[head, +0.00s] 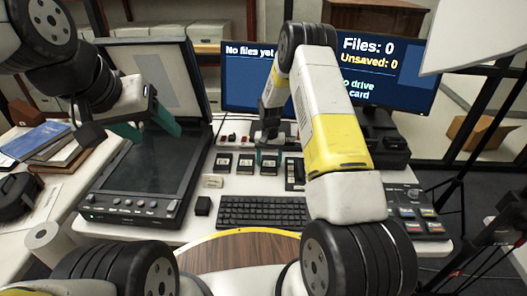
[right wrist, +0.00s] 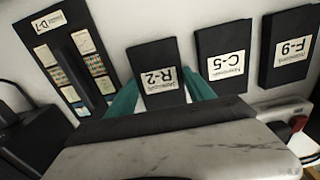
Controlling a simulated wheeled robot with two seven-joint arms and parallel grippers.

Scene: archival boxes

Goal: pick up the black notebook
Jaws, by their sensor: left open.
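I cannot make out a black notebook for certain in either view. A stack of books (head: 45,145) with a blue cover on top lies at the far left of the head view. My left gripper (head: 155,134) is open, its teal fingers apart above the flatbed scanner (head: 135,180). My right gripper (head: 268,156) is down at the row of black cases behind the keyboard. In the right wrist view its teal fingers (right wrist: 160,92) are on either side of the black case labelled R-2 (right wrist: 155,58). I cannot tell whether they grip it.
Beside R-2 stand black cases labelled C-5 (right wrist: 222,55) and F-9 (right wrist: 290,45). A black case labelled D-7 (right wrist: 68,60) is on the other side. A keyboard (head: 262,212) lies in front. Behind is a monitor (head: 405,75). A dark rounded object (head: 14,197) sits far left.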

